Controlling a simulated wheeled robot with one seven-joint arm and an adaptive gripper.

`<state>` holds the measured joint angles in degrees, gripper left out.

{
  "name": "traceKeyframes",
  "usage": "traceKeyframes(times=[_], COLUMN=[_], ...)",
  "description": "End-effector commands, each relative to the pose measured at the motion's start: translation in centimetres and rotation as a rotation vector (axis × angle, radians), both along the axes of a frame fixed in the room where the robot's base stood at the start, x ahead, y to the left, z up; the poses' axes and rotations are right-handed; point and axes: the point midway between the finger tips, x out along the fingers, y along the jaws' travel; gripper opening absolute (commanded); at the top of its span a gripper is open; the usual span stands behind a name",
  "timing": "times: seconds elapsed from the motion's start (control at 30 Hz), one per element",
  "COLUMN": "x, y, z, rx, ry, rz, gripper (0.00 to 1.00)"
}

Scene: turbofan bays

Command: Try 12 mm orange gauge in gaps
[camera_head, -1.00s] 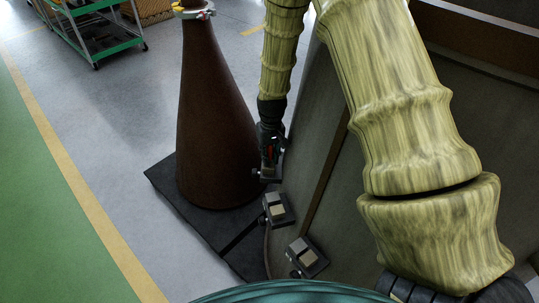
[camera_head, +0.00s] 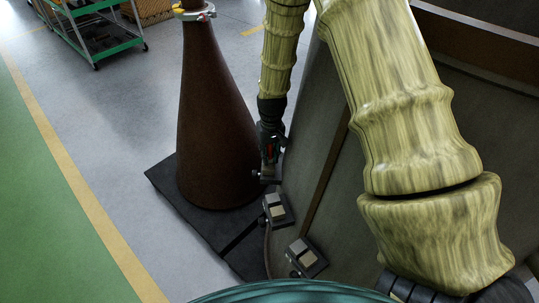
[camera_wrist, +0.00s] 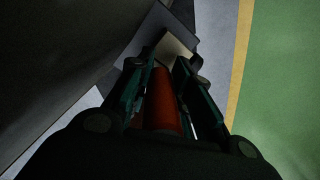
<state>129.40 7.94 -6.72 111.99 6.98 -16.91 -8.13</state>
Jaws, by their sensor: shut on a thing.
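My gripper (camera_wrist: 160,78) is shut on the orange gauge (camera_wrist: 161,104), a red-orange rounded bar between the two dark green fingers in the wrist view. In the head view my gripper (camera_head: 270,158) points down at the uppermost small grey block (camera_head: 266,177) beside the large dark panel. A grey part with a pale face (camera_wrist: 177,47) lies just beyond the fingertips in the wrist view. Two more blocks with pale faces, the middle one (camera_head: 277,209) and the lowest one (camera_head: 306,257), sit lower along the panel edge. The gauge's tip and any gap at it are too dark to make out.
A tall brown cone (camera_head: 215,130) stands on a black mat (camera_head: 165,182) just left of my gripper. The large dark panel (camera_head: 335,215) is close on the right. A green-shelved cart (camera_head: 110,48) is at the back left. Grey floor (camera_head: 110,130) is open further left.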

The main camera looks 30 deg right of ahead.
Motion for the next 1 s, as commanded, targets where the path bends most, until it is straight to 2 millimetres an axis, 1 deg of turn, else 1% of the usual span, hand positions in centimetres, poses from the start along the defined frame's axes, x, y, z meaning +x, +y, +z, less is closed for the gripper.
traceKeyframes(times=[0.03, 0.8, 1.0], x=[0.0, 0.0, 0.0], y=[0.0, 0.0, 0.0], z=[0.5, 4.5, 4.9], rx=[0.0, 0.0, 0.0], ry=[0.0, 0.0, 0.001], rz=[0.0, 0.0, 0.0], gripper=[0.0, 0.0, 0.0])
